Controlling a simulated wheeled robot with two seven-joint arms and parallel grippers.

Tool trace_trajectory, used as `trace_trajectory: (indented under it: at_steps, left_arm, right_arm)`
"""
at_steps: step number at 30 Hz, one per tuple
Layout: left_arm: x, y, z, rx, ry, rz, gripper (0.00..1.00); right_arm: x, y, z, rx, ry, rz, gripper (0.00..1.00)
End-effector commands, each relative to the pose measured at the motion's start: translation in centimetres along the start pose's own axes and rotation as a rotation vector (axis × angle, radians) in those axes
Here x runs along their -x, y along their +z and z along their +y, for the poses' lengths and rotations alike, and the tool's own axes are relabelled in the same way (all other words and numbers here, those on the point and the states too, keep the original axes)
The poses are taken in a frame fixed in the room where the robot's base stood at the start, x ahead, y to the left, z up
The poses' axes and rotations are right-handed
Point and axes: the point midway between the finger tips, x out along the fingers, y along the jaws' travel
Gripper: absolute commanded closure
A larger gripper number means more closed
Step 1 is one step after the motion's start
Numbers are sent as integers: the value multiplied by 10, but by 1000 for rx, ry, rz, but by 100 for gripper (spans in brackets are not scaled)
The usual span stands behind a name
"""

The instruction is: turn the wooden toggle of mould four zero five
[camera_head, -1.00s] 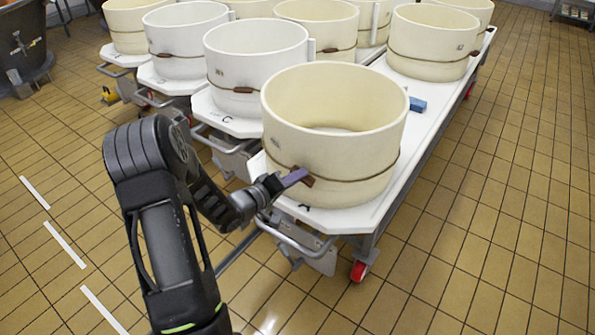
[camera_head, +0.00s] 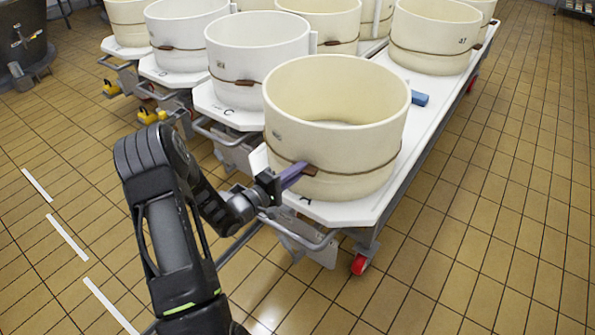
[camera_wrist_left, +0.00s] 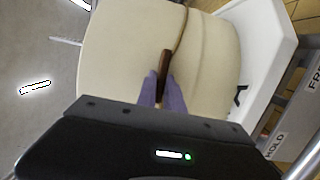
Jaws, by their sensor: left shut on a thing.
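The nearest cream mould (camera_head: 355,155) stands on the corner of a white-topped trolley, with a brown cord around its lower wall. Its number cannot be read here. The wooden toggle (camera_wrist_left: 166,68) sits on that cord, small and dark brown, and upright in the left wrist view. My left gripper (camera_head: 296,172) reaches in from the left, its purple fingers at the mould's front wall. In the left wrist view the fingers (camera_wrist_left: 163,88) are shut on the toggle's lower part. The toggle's end also shows at the fingertips in the head view (camera_head: 310,170). My right gripper is not in view.
More moulds (camera_head: 257,60) stand close behind and to the left on trolleys. A blue block (camera_head: 419,98) lies on the trolley top (camera_head: 395,190) beside the near mould. A trolley rail (camera_head: 300,240) runs below my left wrist. The tiled floor at right is clear.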

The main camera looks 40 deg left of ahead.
Motion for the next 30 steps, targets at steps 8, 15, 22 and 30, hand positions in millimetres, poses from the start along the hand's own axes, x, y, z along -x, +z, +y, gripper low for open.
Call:
trace_trajectory:
  at_steps: [8,15,22,30]
  left_arm:
    - [0,-1,0,1,0,4,86]
    - [0,-1,0,0,0,2,66]
    - [0,0,0,0,0,1,66]
    - [22,-2,0,-1,-2,4,66]
  right_arm:
    - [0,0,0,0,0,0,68]
    - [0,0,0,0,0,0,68]
    - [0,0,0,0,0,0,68]
    - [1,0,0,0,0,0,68]
